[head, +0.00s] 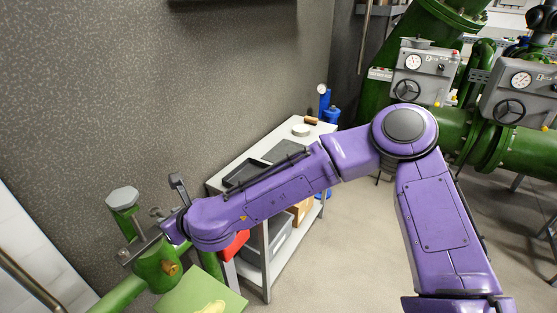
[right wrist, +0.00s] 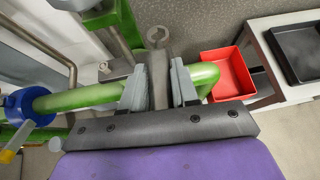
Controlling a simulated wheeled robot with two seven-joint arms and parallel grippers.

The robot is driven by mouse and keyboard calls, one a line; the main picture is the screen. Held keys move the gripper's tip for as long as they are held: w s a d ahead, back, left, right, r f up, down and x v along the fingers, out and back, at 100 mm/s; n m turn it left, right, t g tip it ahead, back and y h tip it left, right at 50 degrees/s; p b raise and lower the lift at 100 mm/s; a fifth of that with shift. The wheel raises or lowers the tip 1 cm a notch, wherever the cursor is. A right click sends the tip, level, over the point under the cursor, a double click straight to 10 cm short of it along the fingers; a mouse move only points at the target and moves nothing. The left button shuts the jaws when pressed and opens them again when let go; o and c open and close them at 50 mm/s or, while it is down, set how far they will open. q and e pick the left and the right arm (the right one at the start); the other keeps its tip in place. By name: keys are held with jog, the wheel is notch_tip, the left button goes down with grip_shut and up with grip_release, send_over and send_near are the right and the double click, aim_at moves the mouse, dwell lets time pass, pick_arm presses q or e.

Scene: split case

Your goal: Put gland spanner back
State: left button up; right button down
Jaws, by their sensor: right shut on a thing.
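My right gripper (right wrist: 158,80) is shut on a grey bar-like tool, seemingly the gland spanner (right wrist: 158,88), held upright between its two grey fingers. A round grey end, which may be part of the tool, shows just beyond the fingertips. In the head view my right gripper (head: 172,229) is at the lower left, close above green pipework (head: 157,265); the spanner is hard to tell apart there. In the wrist view a green pipe (right wrist: 80,97) runs behind the fingers; I cannot tell whether the tool touches it. My left gripper is not in view.
A pale bench (head: 222,180) stands against the wall with a black tray (head: 245,172) on it. A red bin (right wrist: 228,75) sits beside the bench. A grey hex-topped green post (head: 122,197) rises left of my gripper. Floor right of the bench is clear.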

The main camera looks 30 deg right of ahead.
jog(key=s+d+f+m+h+b, duration=0.2)
jog(key=d, duration=0.6)
jog(key=s+d+f+m+t+h+b, duration=0.1)
jog(key=s+d+f+m+h+b, duration=0.1)
jog(key=d, duration=0.6)
jog(key=shift+s+d+f+m+h, duration=0.3)
jog(key=shift+s+f, duration=0.3)
jog(key=shift+f, duration=0.25)
